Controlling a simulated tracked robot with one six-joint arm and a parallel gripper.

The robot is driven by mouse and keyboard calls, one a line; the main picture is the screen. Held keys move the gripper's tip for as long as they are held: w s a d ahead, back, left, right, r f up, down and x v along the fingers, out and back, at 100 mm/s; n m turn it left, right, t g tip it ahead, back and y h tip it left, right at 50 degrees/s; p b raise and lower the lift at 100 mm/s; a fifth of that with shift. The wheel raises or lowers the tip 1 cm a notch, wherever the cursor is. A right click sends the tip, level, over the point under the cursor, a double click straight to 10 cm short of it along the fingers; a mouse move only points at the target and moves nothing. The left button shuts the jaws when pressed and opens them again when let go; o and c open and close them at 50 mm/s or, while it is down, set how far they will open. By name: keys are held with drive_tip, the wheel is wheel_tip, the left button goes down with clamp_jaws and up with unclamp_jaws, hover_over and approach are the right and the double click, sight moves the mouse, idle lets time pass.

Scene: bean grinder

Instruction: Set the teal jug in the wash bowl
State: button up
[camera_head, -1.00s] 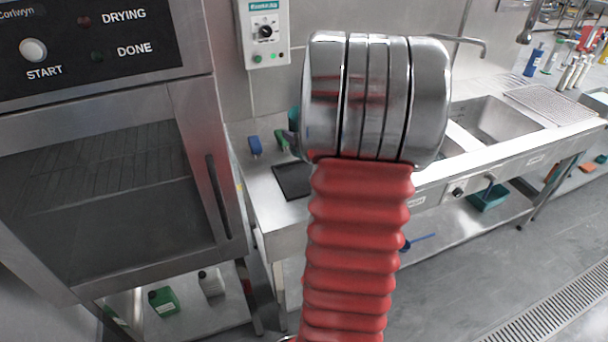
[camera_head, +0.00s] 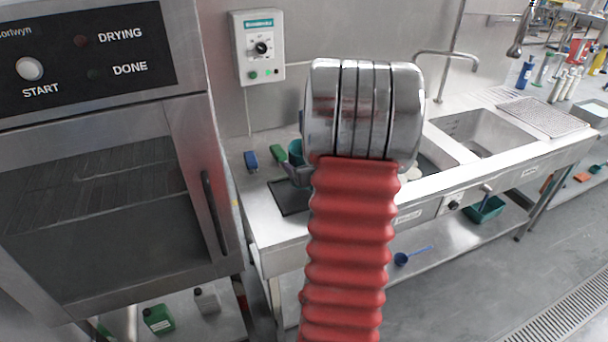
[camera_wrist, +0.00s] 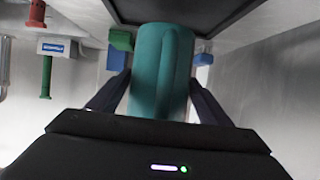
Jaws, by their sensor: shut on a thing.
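The teal jug (camera_wrist: 160,72) stands out in the middle of the wrist view, between the two dark fingers of my gripper (camera_wrist: 158,98), which is shut on it. In the head view the jug (camera_head: 296,150) shows as a small teal patch left of my arm's metal joint, with my gripper (camera_head: 300,172) beside it, over or near a black mat. My arm hides part of both. I cannot tell which is the wash bowl.
The black mat (camera_head: 290,200) lies on the steel counter (camera_head: 262,222). A blue thing (camera_head: 251,161) and a green thing (camera_head: 277,152) are near the wall. A tap (camera_head: 448,60) rises behind the sinks. A teal tub (camera_head: 484,210) sits on the lower shelf. The oven (camera_head: 100,200) stands left.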

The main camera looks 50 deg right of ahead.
drive_tip(key=shift+f, duration=0.1)
drive_tip(key=shift+f, duration=1.8)
drive_tip(key=o, duration=1.1)
drive_tip(key=shift+f, duration=0.1)
drive_tip(key=shift+c, duration=0.2)
drive_tip(key=shift+s+a+r, duration=0.15)
drive_tip(key=shift+s+r, duration=0.15)
drive_tip(key=v, duration=1.1)
drive_tip(key=shift+s, duration=0.2)
drive_tip(key=shift+c, duration=0.3)
